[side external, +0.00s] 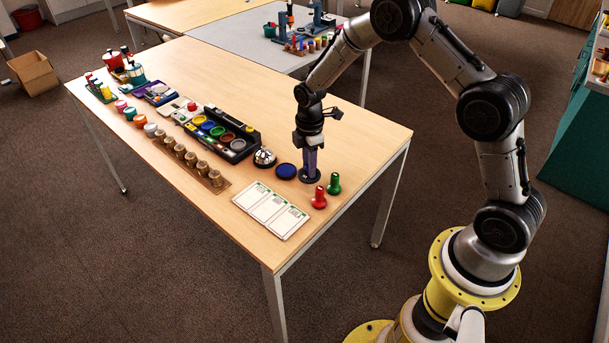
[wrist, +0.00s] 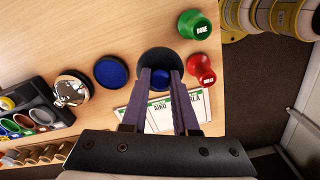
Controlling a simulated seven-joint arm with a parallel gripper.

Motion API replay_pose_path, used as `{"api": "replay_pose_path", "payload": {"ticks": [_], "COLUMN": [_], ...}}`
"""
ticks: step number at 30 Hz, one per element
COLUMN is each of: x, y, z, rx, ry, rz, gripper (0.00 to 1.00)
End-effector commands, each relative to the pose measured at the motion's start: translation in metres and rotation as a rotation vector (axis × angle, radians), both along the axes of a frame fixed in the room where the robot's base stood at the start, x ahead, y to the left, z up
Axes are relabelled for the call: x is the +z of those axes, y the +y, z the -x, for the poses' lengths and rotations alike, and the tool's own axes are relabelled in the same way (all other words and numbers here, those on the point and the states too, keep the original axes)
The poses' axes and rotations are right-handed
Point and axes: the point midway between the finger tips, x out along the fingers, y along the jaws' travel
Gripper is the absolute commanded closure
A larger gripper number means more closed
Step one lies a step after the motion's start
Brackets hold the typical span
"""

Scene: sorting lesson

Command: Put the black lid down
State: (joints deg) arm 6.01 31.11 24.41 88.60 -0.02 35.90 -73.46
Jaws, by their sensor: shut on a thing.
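The black lid (side external: 311,177) is a dark round disc at the lower end of my gripper (side external: 311,168), near the right end of the wooden table. In the wrist view, the lid (wrist: 158,58) is a dark round shape at the tips of my gripper (wrist: 161,76). The two purple fingers are shut on it, and a blue patch shows between them. The lid is at or just above the tabletop; I cannot tell whether it touches. The fingers hide part of it.
A blue disc (side external: 286,171) lies just left of the lid, with a silver bell (side external: 265,157) beyond it. A red stamp (side external: 319,197) and a green stamp (side external: 334,184) stand close by. White cards (side external: 271,210) lie in front. The table (side external: 352,140) is bare behind my gripper.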

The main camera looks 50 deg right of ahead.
Motion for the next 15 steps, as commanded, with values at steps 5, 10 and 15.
{"api": "replay_pose_path", "payload": {"ticks": [5, 10, 15], "x": [-0.014, -0.022, -0.045], "y": [-0.001, -0.002, -0.002], "z": [-0.012, -0.018, -0.018], "rx": [0.0, 0.0, 0.0], "ry": [0.0, 0.0, 0.003], "rz": [0.0, 0.0, 0.0], "gripper": [1.0, 1.0, 1.0]}}
